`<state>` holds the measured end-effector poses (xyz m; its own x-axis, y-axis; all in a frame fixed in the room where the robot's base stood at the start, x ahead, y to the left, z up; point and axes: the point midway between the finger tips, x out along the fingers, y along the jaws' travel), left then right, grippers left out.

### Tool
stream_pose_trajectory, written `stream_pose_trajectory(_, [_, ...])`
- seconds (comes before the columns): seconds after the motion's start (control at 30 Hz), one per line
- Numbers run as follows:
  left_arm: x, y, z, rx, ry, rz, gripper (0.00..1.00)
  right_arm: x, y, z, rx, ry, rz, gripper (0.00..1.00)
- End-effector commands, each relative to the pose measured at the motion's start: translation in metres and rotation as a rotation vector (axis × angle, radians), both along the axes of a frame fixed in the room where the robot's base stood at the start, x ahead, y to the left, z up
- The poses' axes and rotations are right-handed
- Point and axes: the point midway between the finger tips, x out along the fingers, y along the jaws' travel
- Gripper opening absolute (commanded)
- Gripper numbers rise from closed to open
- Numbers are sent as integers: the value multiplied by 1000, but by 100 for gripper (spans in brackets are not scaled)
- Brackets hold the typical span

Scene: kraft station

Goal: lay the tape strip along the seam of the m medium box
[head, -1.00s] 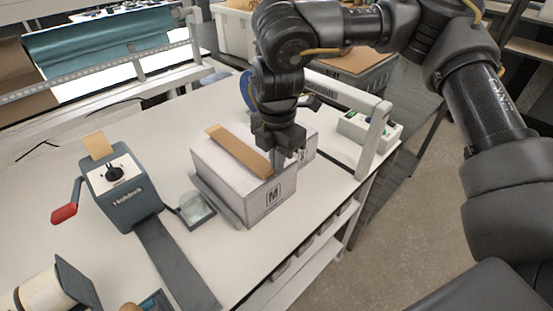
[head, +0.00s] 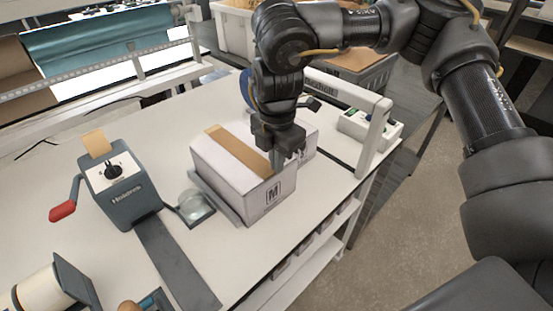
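The M medium box (head: 225,169) is a white carton with an "M" on its near end, standing closed on the white table. The tan tape strip (head: 238,149) lies lengthwise along the middle of its top and looks flat. My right gripper (head: 288,160) points down at the near right end of the box top, right beside the strip's near end. Its fingertips are small and dark here, and I cannot tell whether they grip the strip. My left gripper is not in view.
A tape dispenser (head: 122,190) with a red-handled crank (head: 63,210) stands left of the box. A small glass-topped dish (head: 195,206) sits between them.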

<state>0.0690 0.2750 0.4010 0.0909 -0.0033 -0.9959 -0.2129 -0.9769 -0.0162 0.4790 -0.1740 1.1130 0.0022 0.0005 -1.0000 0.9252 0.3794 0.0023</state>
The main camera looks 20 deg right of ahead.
Motion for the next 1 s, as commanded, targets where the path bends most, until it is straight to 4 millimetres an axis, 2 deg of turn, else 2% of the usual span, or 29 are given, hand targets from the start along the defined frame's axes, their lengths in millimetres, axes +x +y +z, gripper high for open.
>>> stream_pose_trajectory(0.2, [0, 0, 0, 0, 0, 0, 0, 0, 0, 0, 0, 0, 0, 0])
stream_pose_trajectory(0.43, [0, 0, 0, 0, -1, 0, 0, 0, 0, 0, 0, 0, 0, 27])
stream_pose_trajectory(0.77, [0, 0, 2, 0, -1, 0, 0, 0, 0, 2, 0, 0, 0, 27])
stream_pose_trajectory(1.0, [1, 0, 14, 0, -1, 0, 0, 0, 0, 16, 0, 0, 0, 27])
